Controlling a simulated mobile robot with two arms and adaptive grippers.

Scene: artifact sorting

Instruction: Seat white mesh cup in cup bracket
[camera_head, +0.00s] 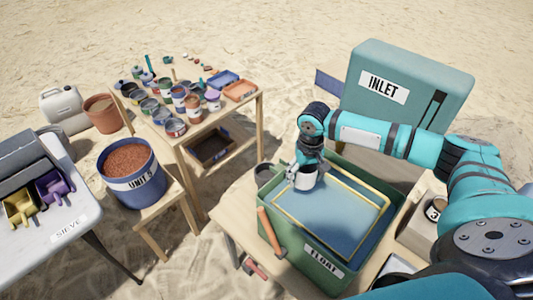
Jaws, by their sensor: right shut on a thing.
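My right gripper (312,164) reaches in from the right and is shut on a white cup (304,181). The cup looks upright, with a dark opening at its top, over the left back part of a green bin (322,272) labelled FLOAT. Whether the cup touches anything below is unclear, and its mesh is too small to make out. A dark round holder (265,172) at the bin's back left corner, left of the cup, looks like the cup bracket. My left gripper is not in view.
The bin holds blue water or a blue panel with a yellow frame. An orange-handled tool (269,231) leans at its left side. A teal INLET box (425,75) stands behind.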

